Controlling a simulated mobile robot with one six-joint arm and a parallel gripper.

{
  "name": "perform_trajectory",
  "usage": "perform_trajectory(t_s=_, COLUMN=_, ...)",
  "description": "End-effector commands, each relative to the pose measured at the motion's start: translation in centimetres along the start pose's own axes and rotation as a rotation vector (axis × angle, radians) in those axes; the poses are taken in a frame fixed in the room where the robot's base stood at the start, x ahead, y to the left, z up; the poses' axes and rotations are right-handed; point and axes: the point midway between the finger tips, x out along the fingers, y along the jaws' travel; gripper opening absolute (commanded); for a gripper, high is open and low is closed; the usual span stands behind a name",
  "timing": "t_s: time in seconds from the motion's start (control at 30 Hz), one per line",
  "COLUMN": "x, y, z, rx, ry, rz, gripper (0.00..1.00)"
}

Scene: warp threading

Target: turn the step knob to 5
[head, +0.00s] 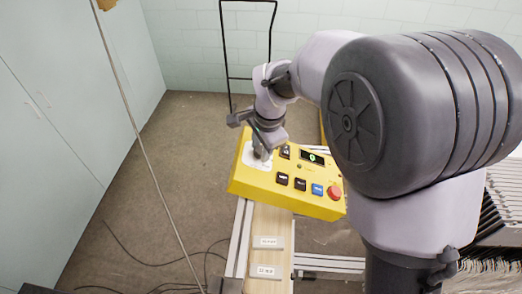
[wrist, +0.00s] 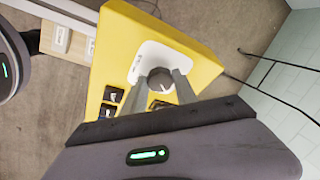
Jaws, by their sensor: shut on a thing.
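The yellow control box (head: 240,186) stands at the centre of the head view and fills the middle of the wrist view (wrist: 190,35). Its round dark grey step knob (wrist: 160,80) sits on a white dial plate (wrist: 150,55) in the wrist view. My gripper (wrist: 160,77) has one finger on each side of the knob and is shut on it. In the head view my gripper (head: 261,154) comes down over the white plate and hides the knob. The dial numbers are too small to read. A small display (head: 312,157) shows a green digit that I cannot read surely.
Black buttons (head: 283,179), a blue button (head: 318,189) and a red button (head: 334,193) lie along the box's near edge. A wooden beam with labels (head: 268,224) runs below. A black wire frame (head: 223,50) stands behind. Open floor lies to the left.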

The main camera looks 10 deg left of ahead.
Motion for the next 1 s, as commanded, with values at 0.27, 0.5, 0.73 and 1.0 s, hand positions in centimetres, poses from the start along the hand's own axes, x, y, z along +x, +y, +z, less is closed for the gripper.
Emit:
perform_trajectory(t_s=0.27, x=0.55, y=0.26, z=-0.04, rx=-0.213, ry=0.002, rz=-0.076, gripper=0.0)
perform_trajectory(t_s=0.5, x=0.49, y=0.42, z=-0.1, rx=-0.397, ry=0.002, rz=-0.137, gripper=0.0)
perform_trajectory(t_s=0.73, x=0.35, y=0.48, z=-0.18, rx=-0.536, ry=0.003, rz=-0.183, gripper=0.0)
perform_trajectory(t_s=1.0, x=0.18, y=0.49, z=-0.17, rx=-0.625, ry=0.001, rz=-0.212, gripper=0.0)
